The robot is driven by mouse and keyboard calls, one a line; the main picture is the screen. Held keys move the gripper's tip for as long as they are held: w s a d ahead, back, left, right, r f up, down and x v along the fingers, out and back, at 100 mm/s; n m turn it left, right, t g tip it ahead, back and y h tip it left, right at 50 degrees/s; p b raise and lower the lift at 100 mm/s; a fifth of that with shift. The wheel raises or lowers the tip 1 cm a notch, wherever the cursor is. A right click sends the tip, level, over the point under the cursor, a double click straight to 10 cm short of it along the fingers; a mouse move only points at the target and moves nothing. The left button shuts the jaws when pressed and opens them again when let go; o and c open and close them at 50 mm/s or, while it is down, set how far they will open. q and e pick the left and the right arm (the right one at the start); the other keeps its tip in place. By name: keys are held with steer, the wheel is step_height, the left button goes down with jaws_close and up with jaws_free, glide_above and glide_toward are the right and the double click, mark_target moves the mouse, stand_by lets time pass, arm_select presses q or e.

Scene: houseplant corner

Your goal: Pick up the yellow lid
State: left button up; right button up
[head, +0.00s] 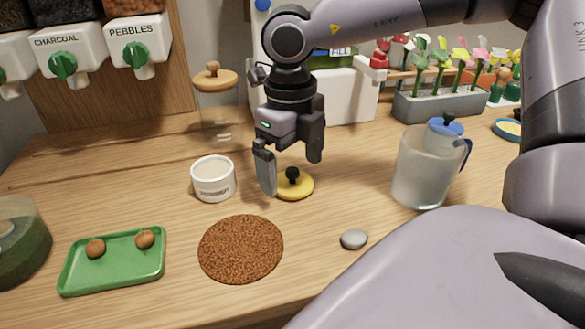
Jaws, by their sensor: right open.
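The yellow lid (296,188) is a flat round disc with a black knob (292,174), lying on the wooden table near the middle of the head view. My right gripper (290,172) is open and points down over it. One finger hangs at the lid's left edge and hides part of it; the other finger is higher in the picture, to the right of the knob. Nothing is between the fingers that I can see as held. I cannot tell whether a finger touches the lid. My left gripper is not in view.
A small white pot (213,180) stands close left of the gripper. A brown round mat (240,249) and a grey stone (354,239) lie in front. A green tray (112,264) is at the left, a clear jug (425,170) at the right, and a glass jar (217,105) behind.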

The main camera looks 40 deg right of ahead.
steer(key=shift+f, duration=0.9)
steer(key=c, duration=1.1)
steer(key=shift+r, duration=0.1)
